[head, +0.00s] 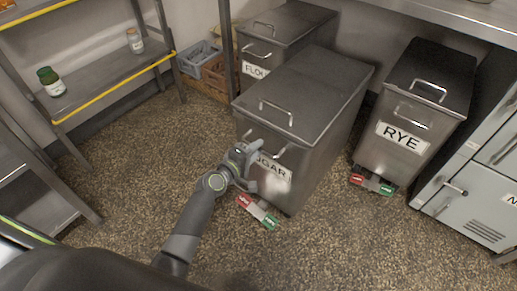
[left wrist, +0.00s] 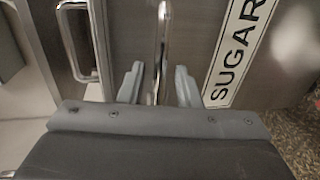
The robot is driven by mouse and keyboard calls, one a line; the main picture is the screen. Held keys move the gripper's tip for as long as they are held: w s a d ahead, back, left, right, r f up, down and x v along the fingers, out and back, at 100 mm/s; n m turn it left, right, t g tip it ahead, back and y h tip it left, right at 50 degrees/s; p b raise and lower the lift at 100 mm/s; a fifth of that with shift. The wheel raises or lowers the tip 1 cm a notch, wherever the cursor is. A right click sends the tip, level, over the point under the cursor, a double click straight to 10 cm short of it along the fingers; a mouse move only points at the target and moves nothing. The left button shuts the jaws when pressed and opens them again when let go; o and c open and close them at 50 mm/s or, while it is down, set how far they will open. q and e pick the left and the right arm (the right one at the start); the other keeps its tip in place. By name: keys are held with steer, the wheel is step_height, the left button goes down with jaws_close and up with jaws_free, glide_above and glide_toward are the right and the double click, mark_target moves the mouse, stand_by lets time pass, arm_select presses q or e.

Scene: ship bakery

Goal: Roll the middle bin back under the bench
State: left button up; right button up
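The middle bin (head: 315,85), a steel bin labelled SUGAR, stands out in front of the bins on either side. Its label also shows in the left wrist view (left wrist: 238,45). A bar handle (left wrist: 162,40) is on its front face. My left gripper (head: 254,164) is at that front, covering part of the label in the head view. In the left wrist view its two fingers (left wrist: 159,87) are apart on either side of the bar, with gaps showing. A red and green pedal (head: 257,211) is at the bin's foot. My right gripper is not in view.
The FLOUR bin (head: 288,27) stands behind left and the RYE bin (head: 418,105) to the right, under the bench (head: 450,18). A grey cabinet (head: 475,190) is at far right. Crates (head: 210,72) and a shelf (head: 100,82) are left. The front floor is open.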

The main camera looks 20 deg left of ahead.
arm_select(q)
steer(key=shift+x, duration=0.85)
jaws_close()
